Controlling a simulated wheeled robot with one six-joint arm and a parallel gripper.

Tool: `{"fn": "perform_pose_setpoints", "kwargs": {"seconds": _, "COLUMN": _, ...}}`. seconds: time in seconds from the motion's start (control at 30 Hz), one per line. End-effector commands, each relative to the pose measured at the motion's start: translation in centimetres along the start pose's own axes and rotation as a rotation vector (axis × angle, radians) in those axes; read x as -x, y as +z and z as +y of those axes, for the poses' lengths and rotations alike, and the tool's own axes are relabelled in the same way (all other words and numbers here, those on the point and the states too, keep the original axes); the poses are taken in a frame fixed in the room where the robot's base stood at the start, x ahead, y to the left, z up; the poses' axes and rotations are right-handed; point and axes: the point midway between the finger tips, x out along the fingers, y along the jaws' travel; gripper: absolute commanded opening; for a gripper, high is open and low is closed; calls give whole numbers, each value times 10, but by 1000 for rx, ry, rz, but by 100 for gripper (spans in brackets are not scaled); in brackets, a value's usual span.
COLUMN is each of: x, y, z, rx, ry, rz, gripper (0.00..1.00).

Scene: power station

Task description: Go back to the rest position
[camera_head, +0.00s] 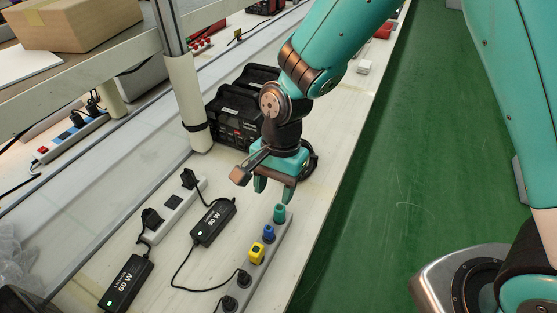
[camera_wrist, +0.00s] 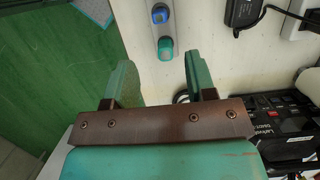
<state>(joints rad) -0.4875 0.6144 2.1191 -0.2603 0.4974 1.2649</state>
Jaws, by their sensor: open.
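My gripper (camera_head: 273,190) hangs above the white bench near its right edge, with its fingers pointing down. In the wrist view my gripper (camera_wrist: 157,75) has its two green fingers spread apart with nothing between them. Just beyond the fingertips is a teal plug (camera_head: 279,213), which also shows in the wrist view (camera_wrist: 165,50). It sits in a grey power strip (camera_head: 266,262) with a blue plug (camera_head: 268,232) and a yellow plug (camera_head: 257,252). The fingers look apart from the teal plug.
A black 90 W adapter (camera_head: 213,222) and a 60 W adapter (camera_head: 127,283) lie on the bench. A second power strip (camera_head: 172,208) holds black plugs. Black power units (camera_head: 238,115) stand behind my gripper, beside a shelf post (camera_head: 187,100). Green floor (camera_head: 385,190) is clear at right.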

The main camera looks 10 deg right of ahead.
Motion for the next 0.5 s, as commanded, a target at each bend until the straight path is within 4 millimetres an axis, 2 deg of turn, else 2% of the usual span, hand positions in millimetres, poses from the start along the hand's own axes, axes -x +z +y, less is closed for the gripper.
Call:
{"fn": "perform_pose_setpoints", "kwargs": {"seconds": 0.1, "x": 29, "y": -1, "z": -1, "rx": 0, "ry": -6, "rz": 3, "gripper": 51}}
{"fn": "perform_pose_setpoints", "kwargs": {"seconds": 0.2, "x": 47, "y": 0, "z": 0, "rx": 1, "ry": -5, "rz": 2, "gripper": 51}}
{"fn": "perform_pose_setpoints", "kwargs": {"seconds": 0.33, "x": 62, "y": 0, "z": 0, "rx": 1, "ry": -2, "rz": 1, "gripper": 51}}
{"fn": "perform_pose_setpoints", "kwargs": {"seconds": 0.5, "x": 69, "y": 0, "z": 0, "rx": 0, "ry": 0, "rz": 0, "gripper": 51}}
